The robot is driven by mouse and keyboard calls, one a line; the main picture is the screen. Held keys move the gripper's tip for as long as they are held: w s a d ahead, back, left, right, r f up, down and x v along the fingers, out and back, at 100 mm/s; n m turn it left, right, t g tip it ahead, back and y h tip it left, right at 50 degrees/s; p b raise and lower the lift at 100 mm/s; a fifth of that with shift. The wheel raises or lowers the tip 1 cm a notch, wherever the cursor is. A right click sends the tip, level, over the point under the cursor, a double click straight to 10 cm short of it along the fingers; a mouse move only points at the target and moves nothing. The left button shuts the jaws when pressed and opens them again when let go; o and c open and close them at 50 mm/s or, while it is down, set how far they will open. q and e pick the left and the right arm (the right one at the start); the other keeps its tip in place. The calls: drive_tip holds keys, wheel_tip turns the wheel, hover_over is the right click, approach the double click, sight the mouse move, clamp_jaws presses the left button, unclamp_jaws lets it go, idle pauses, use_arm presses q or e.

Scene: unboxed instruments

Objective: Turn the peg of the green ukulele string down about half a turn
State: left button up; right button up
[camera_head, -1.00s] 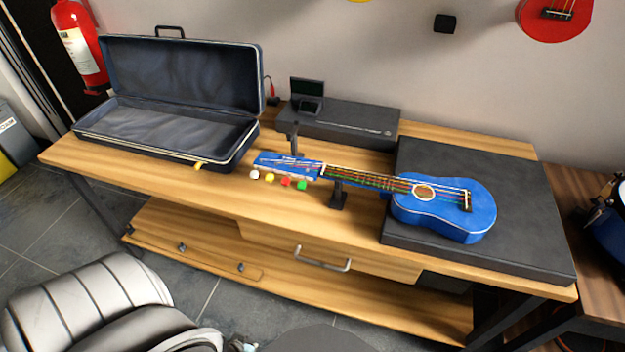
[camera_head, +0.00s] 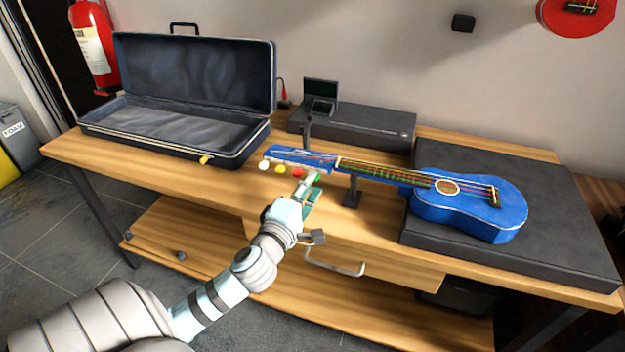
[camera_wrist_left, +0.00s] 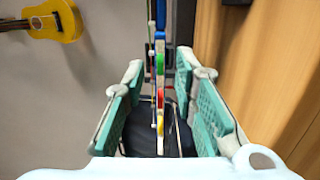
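The blue ukulele (camera_head: 465,208) lies on the bench, body to the right, headstock (camera_head: 300,155) to the left. Its white peg (camera_head: 263,165), yellow peg (camera_head: 280,169) and red peg (camera_head: 297,171) stick out along the near edge. The green peg (camera_head: 316,177) is partly hidden behind my left gripper (camera_head: 310,186). In the left wrist view, my left gripper (camera_wrist_left: 161,78) is open, its teal pads apart on both sides of the line of pegs. The green peg (camera_wrist_left: 160,63) shows between them, with the red peg (camera_wrist_left: 160,98) nearer. My right gripper is out of view.
A black support (camera_head: 352,195) stands under the neck. A dark box (camera_head: 365,128) with a small screen (camera_head: 320,92) is behind the headstock. An open case (camera_head: 238,150) stands at the left. A dark mat (camera_head: 560,235) is under the body.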

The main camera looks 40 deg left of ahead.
use_arm(q)
drive_tip(key=shift+x, duration=1.15)
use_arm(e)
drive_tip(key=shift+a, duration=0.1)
use_arm(q)
drive_tip(key=c, duration=0.5)
clamp_jaws()
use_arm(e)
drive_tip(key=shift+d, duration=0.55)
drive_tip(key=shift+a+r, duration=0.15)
